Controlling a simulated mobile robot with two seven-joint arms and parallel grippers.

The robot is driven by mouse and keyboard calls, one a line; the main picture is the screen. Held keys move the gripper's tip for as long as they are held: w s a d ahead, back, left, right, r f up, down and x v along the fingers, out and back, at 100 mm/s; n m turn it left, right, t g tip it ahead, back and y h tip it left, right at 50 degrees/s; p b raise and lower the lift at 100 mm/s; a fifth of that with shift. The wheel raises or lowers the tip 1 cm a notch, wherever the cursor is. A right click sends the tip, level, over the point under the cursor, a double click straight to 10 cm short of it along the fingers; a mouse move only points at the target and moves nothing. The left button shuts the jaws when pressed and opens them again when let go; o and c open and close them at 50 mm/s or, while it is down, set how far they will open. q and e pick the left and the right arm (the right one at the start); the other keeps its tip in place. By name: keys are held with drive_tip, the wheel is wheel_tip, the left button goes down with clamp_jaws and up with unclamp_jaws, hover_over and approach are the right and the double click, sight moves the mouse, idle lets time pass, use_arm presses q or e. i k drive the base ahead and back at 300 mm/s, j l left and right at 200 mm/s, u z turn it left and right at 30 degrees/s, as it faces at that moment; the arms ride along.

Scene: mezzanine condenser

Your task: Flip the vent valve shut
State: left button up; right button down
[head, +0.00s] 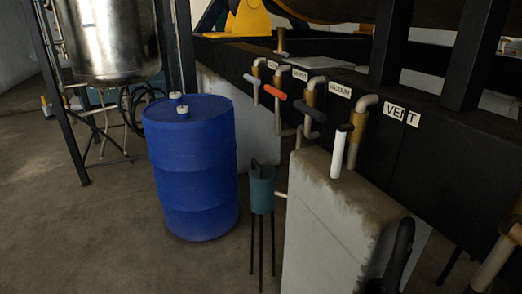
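The VENT label (401,113) is on the black beam at the right of the pipe row. Just left of it is the vent valve, with a brass body (357,127) under a pale elbow pipe. A white cylindrical handle (338,154) with a dark end is beside this body, above the concrete block; its exact direction is hard to tell. Neither of my grippers can be made out. A dark curved shape (402,252) rises at the bottom right; I cannot tell what it is.
Other valves have dark (309,110), orange (275,93) and pale (250,79) handles, near a VACUUM label (340,90). A concrete block (325,215) stands below. A blue drum (192,170), a teal device on legs (262,193) and a steel tank (108,40) are left. Front-left floor is clear.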

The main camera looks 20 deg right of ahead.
sight(341, 134)
drive_tip(key=i+j+u, duration=0.15)
drive_tip(key=i, duration=0.45)
drive_tip(key=i+j+u, duration=0.2)
drive_tip(key=i, duration=0.45)
drive_tip(key=i+z, duration=0.5)
drive_tip(key=z, duration=0.25)
drive_tip(key=i+j+z, duration=0.2)
drive_tip(key=z, duration=0.15)
drive_tip(key=i+j+z, duration=0.15)
drive_tip(key=z, duration=0.25)
drive_tip(key=i+j+z, duration=0.1)
drive_tip(key=j+z, duration=0.15)
drive_tip(key=z, duration=0.2)
drive_tip(key=i+j+z, duration=0.1)
drive_tip(key=j+z, duration=0.45)
drive_tip(key=z, duration=0.25)
drive_tip(key=j+z, duration=0.7)
drive_tip(key=j, duration=0.15)
